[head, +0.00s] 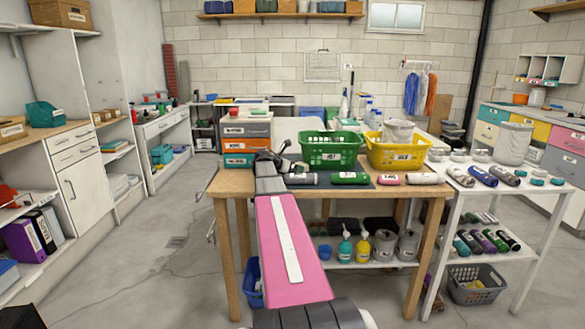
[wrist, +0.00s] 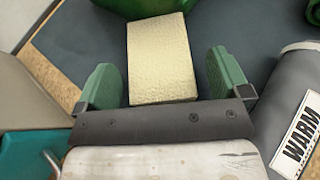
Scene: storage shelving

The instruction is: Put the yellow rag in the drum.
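A pale yellow folded block (wrist: 162,58), which looks like the yellow rag, lies on a dark mat in the wrist view. My gripper (wrist: 168,82) is open, with one green finger on each side of it and a gap at both sides. In the head view my gripper (head: 271,160) is low over the wooden table beside the green basket, and I cannot make out the rag there. A grey drum-like container (head: 512,144) stands on the white table at the right. I cannot tell which is the drum.
A green basket (head: 331,150) and a yellow basket (head: 398,155) stand on the wooden table. A grey labelled bottle (wrist: 302,105) lies just right of my gripper. A drawer stack (head: 247,138) stands close on the left.

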